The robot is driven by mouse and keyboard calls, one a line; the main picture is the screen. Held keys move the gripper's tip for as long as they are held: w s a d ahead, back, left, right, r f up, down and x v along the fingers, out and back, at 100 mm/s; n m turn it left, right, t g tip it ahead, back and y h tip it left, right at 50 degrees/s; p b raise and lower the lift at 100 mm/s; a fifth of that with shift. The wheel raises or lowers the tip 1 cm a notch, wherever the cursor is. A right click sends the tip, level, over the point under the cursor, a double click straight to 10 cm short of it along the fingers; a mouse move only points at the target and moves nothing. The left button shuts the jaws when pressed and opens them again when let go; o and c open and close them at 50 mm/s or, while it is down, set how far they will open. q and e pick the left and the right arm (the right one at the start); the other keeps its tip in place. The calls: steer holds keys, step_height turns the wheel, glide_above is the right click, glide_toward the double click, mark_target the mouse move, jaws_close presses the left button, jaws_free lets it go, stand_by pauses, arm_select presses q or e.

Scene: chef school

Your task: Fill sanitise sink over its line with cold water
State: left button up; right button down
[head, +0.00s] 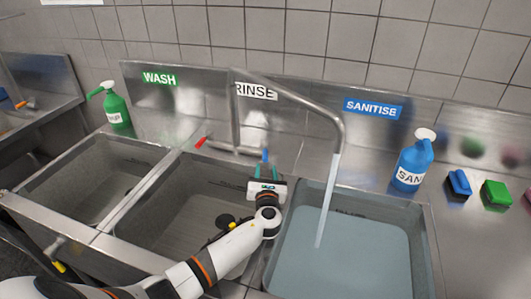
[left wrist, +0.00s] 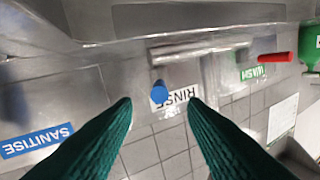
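The sanitise sink (head: 432,240), at the right under the blue SANITISE sign (head: 372,108), holds bluish water (head: 350,260). A dark marking shows on its back wall near the water's edge; it is too small to read. A water stream (head: 326,205) runs from the metal spout (head: 325,113) into this sink. The blue tap handle (head: 265,156) is behind the rinse sink, just beyond my left gripper (head: 267,172). In the left wrist view, my open green fingers (left wrist: 160,103) stand apart with the blue handle (left wrist: 159,87) showing between them. My right gripper is not visible.
A red tap handle (head: 200,142) sits left of the blue one. The rinse sink (head: 150,215) and wash sink (head: 60,180) look empty of water. A blue sanitiser bottle (head: 411,165) and blue and green brushes (head: 495,194) stand at the right; a green bottle (head: 116,112) stands at the left.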

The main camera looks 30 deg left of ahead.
arm_select(q)
steer(key=p+v, duration=0.1)
steer(key=v, duration=0.3)
steer(key=shift+w+f, duration=0.1)
stand_by(0.8)
